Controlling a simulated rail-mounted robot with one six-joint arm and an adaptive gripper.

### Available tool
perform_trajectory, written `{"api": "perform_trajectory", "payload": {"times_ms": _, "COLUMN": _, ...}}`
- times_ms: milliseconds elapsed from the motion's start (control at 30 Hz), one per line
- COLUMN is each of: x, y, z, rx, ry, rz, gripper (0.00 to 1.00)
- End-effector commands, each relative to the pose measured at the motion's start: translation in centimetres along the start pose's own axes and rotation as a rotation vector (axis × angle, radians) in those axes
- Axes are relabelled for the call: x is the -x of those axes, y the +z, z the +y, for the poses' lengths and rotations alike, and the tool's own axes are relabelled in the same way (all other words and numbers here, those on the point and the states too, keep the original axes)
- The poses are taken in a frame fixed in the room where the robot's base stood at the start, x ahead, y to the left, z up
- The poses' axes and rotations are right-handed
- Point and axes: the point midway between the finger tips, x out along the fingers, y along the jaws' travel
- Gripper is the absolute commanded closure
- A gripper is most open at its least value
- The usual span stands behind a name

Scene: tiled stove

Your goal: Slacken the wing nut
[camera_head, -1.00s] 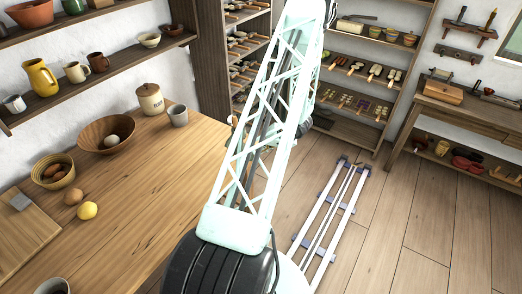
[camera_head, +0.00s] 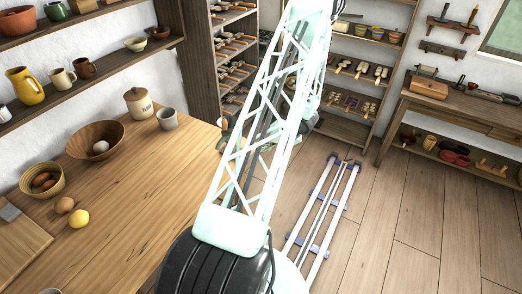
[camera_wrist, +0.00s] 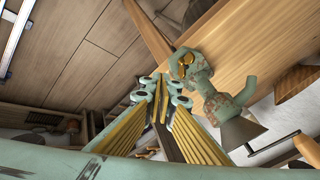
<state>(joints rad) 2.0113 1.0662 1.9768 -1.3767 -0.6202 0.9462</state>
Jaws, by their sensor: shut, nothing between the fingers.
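A worn green cast metal device (camera_wrist: 218,100) with a dark funnel-like end sits at the edge of the wooden table in the wrist view. The brass-coloured wing nut (camera_wrist: 184,66) is on its near end, close to the table edge. My gripper (camera_wrist: 161,88) is shut and empty. Its yellow-padded fingertips appear just left of and below the wing nut, and I cannot see contact. In the head view a greenish bit of the device (camera_head: 224,137) shows at the table's far right edge, mostly hidden by my arm.
The wooden table (camera_head: 150,190) holds a bowl (camera_head: 78,142), a lidded crock (camera_head: 138,103), a grey cup (camera_head: 167,119) and a lemon (camera_head: 78,219). Shelving (camera_head: 345,128) stands behind and a workbench (camera_head: 470,110) at right.

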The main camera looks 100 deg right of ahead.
Motion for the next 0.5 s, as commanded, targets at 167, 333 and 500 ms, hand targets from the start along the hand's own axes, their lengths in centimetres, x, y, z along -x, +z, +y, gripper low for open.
{"api": "perform_trajectory", "payload": {"times_ms": 167, "x": 2.2, "y": -0.1, "z": 0.1, "rx": 0.001, "ry": 0.001, "rz": 0.001, "gripper": 1.00}}
{"api": "perform_trajectory", "payload": {"times_ms": 333, "x": 3.7, "y": -0.2, "z": 0.1, "rx": 0.000, "ry": 0.001, "rz": 0.001, "gripper": 1.00}}
{"api": "perform_trajectory", "payload": {"times_ms": 500, "x": 4.6, "y": -0.1, "z": 0.1, "rx": 0.000, "ry": 0.000, "rz": 0.000, "gripper": 1.00}}
